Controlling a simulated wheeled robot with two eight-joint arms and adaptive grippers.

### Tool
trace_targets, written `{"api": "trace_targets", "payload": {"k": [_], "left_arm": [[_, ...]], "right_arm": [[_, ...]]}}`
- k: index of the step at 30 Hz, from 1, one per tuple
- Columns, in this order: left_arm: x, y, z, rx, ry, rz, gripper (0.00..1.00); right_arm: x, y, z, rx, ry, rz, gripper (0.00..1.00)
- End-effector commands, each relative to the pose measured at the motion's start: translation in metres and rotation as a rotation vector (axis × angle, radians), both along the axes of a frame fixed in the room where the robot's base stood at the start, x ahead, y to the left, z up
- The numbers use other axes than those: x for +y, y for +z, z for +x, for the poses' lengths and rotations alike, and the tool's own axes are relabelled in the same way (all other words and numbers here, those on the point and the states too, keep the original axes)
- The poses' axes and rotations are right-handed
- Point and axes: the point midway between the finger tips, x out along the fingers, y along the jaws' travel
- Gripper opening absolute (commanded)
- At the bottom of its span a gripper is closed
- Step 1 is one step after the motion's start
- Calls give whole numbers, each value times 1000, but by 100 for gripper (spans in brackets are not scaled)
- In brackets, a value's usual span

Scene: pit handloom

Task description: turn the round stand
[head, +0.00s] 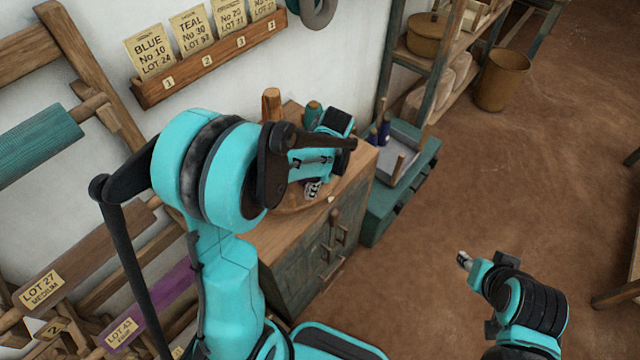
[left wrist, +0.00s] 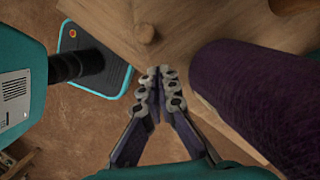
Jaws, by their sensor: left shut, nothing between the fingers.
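The round stand (head: 292,209) is on top of the wooden cabinet; only part of its curved rim shows in the head view, and my left arm hides most of it. A brown cone (head: 271,104) and a teal spool (head: 313,112) rise behind my arm. My left gripper (head: 312,189) points down over the stand's near right side. In the left wrist view its fingers (left wrist: 158,82) are shut and empty, beside a large dark purple spool (left wrist: 262,98). I cannot tell whether they touch anything. My right gripper (head: 463,259) is out over the floor, far from the stand; its fingers are too small to read.
The cabinet (head: 310,255) has handled doors in front. A small knob (head: 331,199) lies near its top edge. A teal chest with a tray (head: 398,165) stands to its right. Shelves and a brown bin (head: 502,80) are behind. The floor at right is mostly clear.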

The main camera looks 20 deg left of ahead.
Motion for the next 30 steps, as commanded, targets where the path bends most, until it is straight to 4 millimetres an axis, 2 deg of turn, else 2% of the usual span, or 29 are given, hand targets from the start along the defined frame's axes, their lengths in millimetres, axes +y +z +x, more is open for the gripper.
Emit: {"api": "trace_targets", "payload": {"k": [6,22,30], "left_arm": [[16,1,-11,0,1,0,0],[19,1,-13,0,-7,-1,0],[26,1,-21,1,-66,-1,0]], "right_arm": [[0,-1,0,0,0,0,40],[0,-1,0,0,0,0,40],[0,-2,0,0,0,0,40]]}}
